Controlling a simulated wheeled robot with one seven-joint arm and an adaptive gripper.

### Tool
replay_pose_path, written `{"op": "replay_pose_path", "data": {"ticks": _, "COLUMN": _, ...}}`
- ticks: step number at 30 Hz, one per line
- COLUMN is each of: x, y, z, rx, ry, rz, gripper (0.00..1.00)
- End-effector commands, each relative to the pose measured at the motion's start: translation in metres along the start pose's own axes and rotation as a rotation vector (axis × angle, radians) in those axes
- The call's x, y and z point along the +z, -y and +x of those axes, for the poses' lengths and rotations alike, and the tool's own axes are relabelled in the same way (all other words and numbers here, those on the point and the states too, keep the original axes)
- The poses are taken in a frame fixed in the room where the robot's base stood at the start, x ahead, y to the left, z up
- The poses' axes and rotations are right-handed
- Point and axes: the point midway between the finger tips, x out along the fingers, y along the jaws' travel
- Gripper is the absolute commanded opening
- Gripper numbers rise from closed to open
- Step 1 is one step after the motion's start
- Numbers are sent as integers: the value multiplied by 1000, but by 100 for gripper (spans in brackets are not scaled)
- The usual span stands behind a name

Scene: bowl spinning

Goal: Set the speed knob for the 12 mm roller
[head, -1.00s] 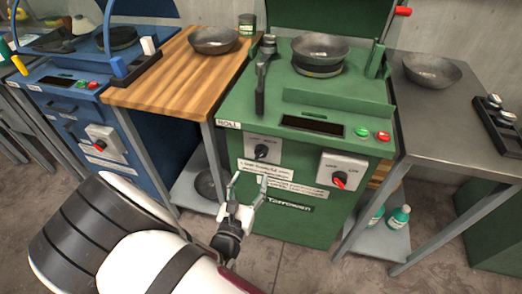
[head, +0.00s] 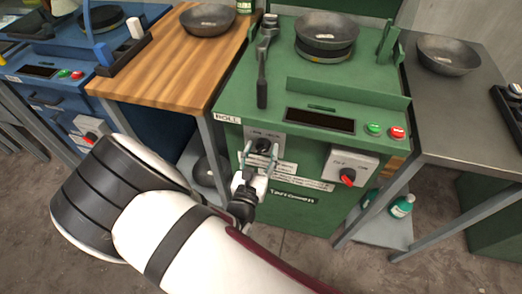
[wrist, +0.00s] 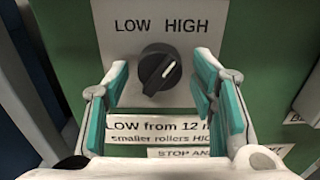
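The black speed knob (wrist: 160,70) sits on a pale plate marked LOW and HIGH. Its white pointer line leans up and right, toward HIGH. In the head view the knob (head: 263,146) is on the front of the green machine (head: 345,98), under the ROLL label. My gripper (wrist: 160,88) is open, with one finger left and one right of the knob, a gap on both sides. The head view shows my gripper (head: 259,156) at the machine front. A label (wrist: 165,128) below the knob reads "LOW from 12 m…" and "smaller rollers HI…", partly hidden by my right finger.
A red switch (head: 347,177) on a white box is right of the knob. Green (head: 374,129) and red (head: 397,132) buttons are above it. A bowl (head: 327,29) sits on the machine. A wooden bench (head: 165,65) and a steel table (head: 460,110) flank it.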

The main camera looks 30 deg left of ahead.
Motion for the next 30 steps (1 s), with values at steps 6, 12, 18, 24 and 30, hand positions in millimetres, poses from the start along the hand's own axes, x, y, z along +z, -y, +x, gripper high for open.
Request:
{"op": "replay_pose_path", "data": {"ticks": 6, "x": 0, "y": 0, "z": 0, "rx": 0, "ry": 0, "rz": 0, "gripper": 7}}
{"op": "replay_pose_path", "data": {"ticks": 12, "x": 0, "y": 0, "z": 0, "rx": 0, "ry": 0, "rz": -10, "gripper": 7}}
{"op": "replay_pose_path", "data": {"ticks": 18, "x": 0, "y": 0, "z": 0, "rx": 0, "ry": 0, "rz": -73, "gripper": 7}}
{"op": "replay_pose_path", "data": {"ticks": 24, "x": 1, "y": 0, "z": 0, "rx": 1, "ry": 1, "rz": -210, "gripper": 7}}
{"op": "replay_pose_path", "data": {"ticks": 30, "x": 1, "y": 0, "z": 0, "rx": 1, "ry": 0, "rz": -395, "gripper": 7}}
